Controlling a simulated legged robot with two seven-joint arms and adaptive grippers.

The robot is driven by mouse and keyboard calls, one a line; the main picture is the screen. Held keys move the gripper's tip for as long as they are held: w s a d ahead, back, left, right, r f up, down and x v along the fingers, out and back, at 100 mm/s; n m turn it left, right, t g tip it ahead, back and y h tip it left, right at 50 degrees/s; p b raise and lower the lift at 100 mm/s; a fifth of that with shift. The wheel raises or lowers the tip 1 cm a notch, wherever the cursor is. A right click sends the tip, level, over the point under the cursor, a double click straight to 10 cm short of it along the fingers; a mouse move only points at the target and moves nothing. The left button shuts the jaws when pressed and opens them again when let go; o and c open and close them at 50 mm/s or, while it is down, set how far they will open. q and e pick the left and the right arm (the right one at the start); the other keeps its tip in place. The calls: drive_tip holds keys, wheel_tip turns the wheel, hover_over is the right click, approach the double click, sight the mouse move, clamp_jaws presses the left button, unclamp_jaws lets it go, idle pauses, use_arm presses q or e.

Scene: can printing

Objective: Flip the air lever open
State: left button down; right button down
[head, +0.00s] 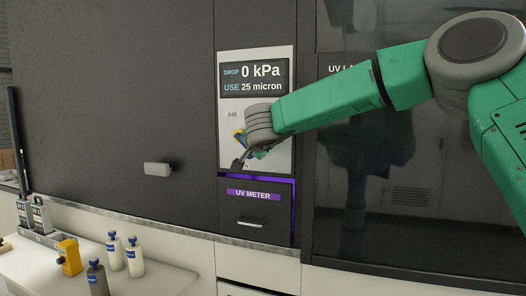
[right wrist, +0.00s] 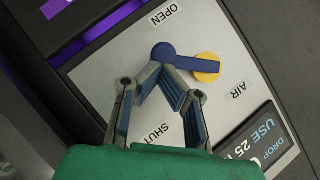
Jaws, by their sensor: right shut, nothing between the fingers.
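The air lever (right wrist: 185,58) is a blue bar with a round knob end over a yellow disc (right wrist: 207,72), on a pale panel (right wrist: 95,70). In the right wrist view it lies between the words OPEN and SHUT, its knob end away from the AIR label. My right gripper (right wrist: 158,72) is shut and empty, its fingertips at the knob end on the SHUT side; I cannot tell whether they touch. In the head view my right gripper (head: 240,160) is in front of the panel and mostly hides the lever (head: 239,135). My left gripper is out of view.
Above the lever a display (head: 254,79) reads DROP 0 kPa and USE 25 micron. Below is a UV METER drawer (head: 252,210) with a handle. A dark glass-fronted cabinet (head: 400,225) stands right. Bottles (head: 135,257) and a yellow device (head: 69,257) stand on the lower-left counter.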

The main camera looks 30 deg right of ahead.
drive_tip(key=shift+w+a+f+m+t+y+b, duration=0.2)
drive_tip(key=shift+w+a+f+m+t+b, duration=0.6)
drive_tip(key=shift+b, duration=2)
drive_tip(key=shift+w+a+f+m+t+y+b, duration=0.2)
drive_tip(key=shift+w+a+f+m+t+b, duration=0.6)
drive_tip(key=shift+b, duration=2)
drive_tip(key=shift+d+f+m, duration=0.2)
drive_tip(key=shift+d+m, duration=0.1)
